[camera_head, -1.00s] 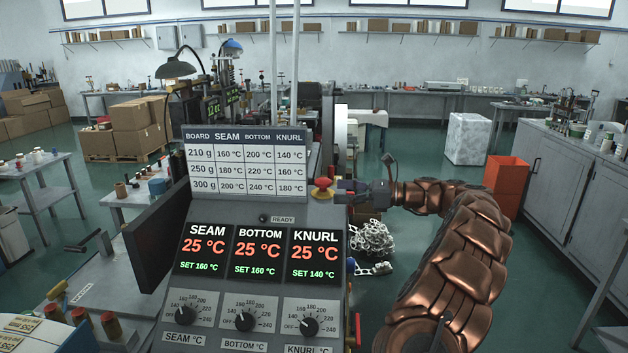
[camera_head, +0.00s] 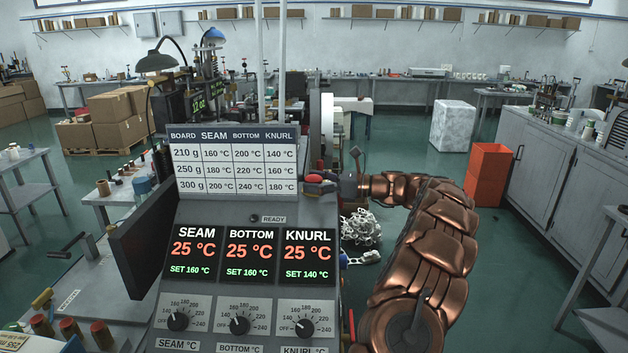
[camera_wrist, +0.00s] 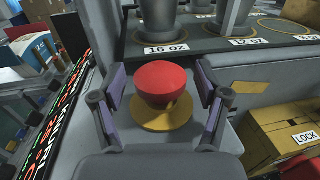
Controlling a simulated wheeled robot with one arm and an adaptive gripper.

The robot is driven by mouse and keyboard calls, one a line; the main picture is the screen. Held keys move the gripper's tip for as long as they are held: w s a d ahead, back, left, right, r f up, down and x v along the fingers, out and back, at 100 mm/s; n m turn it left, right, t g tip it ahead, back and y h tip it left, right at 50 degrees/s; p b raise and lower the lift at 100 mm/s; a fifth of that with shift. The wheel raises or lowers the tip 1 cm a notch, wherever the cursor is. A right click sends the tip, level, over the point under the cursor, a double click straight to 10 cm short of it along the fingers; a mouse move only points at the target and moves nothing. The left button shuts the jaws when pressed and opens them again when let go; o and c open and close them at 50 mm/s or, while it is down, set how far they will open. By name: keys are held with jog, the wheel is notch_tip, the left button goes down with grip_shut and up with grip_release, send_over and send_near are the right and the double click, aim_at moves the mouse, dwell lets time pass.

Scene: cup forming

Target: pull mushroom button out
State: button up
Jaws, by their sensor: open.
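The red mushroom button (camera_wrist: 162,84) sits on a round yellow plate (camera_wrist: 160,116) on a grey surface, seen in the wrist view. In the head view the button (camera_head: 314,178) shows at the right edge of the control panel (camera_head: 255,215), partly hidden by my gripper. My gripper (camera_wrist: 162,92) is open, with one finger on each side of the button. Gaps show between the fingers and the red head in the wrist view. In the head view my gripper (camera_head: 325,178) reaches in from the right.
The panel has three temperature displays, each at 25 °C, and knobs (camera_head: 239,325) below. In the wrist view, grey cups (camera_wrist: 228,18) stand on a labelled board behind the button. A yellow box (camera_wrist: 280,130) marked LOCK is at the right.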

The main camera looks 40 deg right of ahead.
jog(key=shift+c, duration=0.2)
grip_shut()
dwell(0.5)
